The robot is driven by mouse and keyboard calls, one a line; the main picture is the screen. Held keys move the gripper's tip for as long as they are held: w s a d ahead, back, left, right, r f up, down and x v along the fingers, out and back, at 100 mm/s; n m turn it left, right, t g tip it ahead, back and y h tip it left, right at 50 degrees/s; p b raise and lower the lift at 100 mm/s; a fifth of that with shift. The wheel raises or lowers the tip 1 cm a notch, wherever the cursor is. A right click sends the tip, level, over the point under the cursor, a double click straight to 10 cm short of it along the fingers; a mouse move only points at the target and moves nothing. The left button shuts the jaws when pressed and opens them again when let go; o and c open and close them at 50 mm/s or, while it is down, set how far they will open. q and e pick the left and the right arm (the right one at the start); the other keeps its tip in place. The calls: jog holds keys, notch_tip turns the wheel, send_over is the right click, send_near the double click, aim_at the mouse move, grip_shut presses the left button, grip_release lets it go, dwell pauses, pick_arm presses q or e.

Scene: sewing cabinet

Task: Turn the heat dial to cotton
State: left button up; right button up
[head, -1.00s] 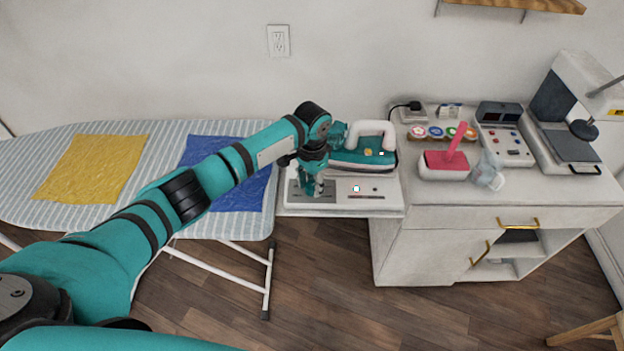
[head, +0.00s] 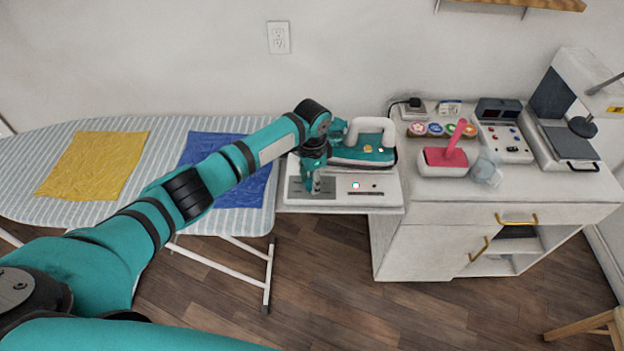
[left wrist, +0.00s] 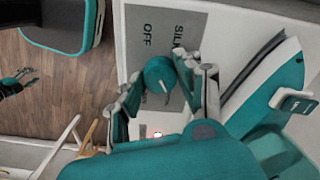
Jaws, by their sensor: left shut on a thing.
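The heat dial (left wrist: 160,73) is a round teal knob with a pale pointer line, on a grey plate (left wrist: 196,32) lettered OFF and SILK. The pointer line slants toward the lower right in the left wrist view; no cotton label is visible. My left gripper (head: 314,189) reaches down onto the left part of the white iron station (head: 340,201). In the left wrist view its fingers (left wrist: 160,83) are shut on the dial from both sides. My right gripper (left wrist: 17,82) shows small at the left edge of that view, its jaws unclear.
The teal iron (head: 365,154) with a white handle stands behind the dial panel, close to my left gripper. The ironing board (head: 88,216) carries yellow (head: 92,167) and blue cloths. A cabinet (head: 415,233) with a pink-handled box (head: 440,165) stands at right.

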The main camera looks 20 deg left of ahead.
pick_arm(q)
jog(key=o, duration=1.1)
jog(key=shift+o, duration=0.2)
notch_tip(320, 180, up, 12)
